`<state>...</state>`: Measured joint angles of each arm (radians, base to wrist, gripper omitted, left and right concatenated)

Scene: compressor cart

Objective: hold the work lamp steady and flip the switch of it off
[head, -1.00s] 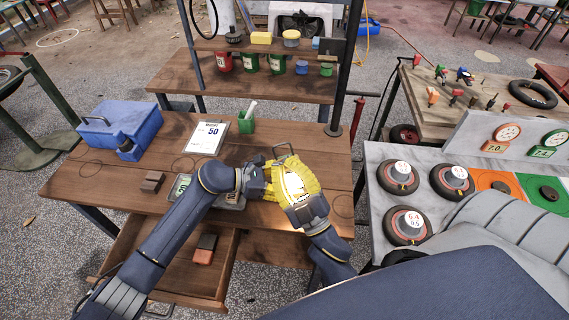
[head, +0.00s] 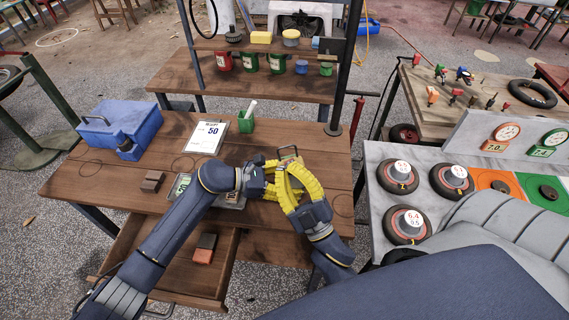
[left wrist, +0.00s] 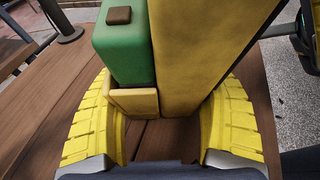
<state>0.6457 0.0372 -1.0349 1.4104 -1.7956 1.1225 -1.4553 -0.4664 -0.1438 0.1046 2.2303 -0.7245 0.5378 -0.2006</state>
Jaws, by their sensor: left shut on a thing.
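The work lamp (head: 289,154) stands on the wooden bench, mostly hidden behind my grippers in the head view. In the left wrist view its broad yellow body (left wrist: 200,55) rises between my fingers, beside a green block (left wrist: 122,48) with a small brown button-like piece (left wrist: 119,15) on top. My left gripper (head: 270,178) is shut on the lamp, its yellow fingers on either side in the left wrist view (left wrist: 163,125). My right gripper (head: 291,172) is close in front of the lamp, its yellow fingers apart. I cannot make out the switch position. No bright glow shows.
A drawer (head: 170,262) is open below.

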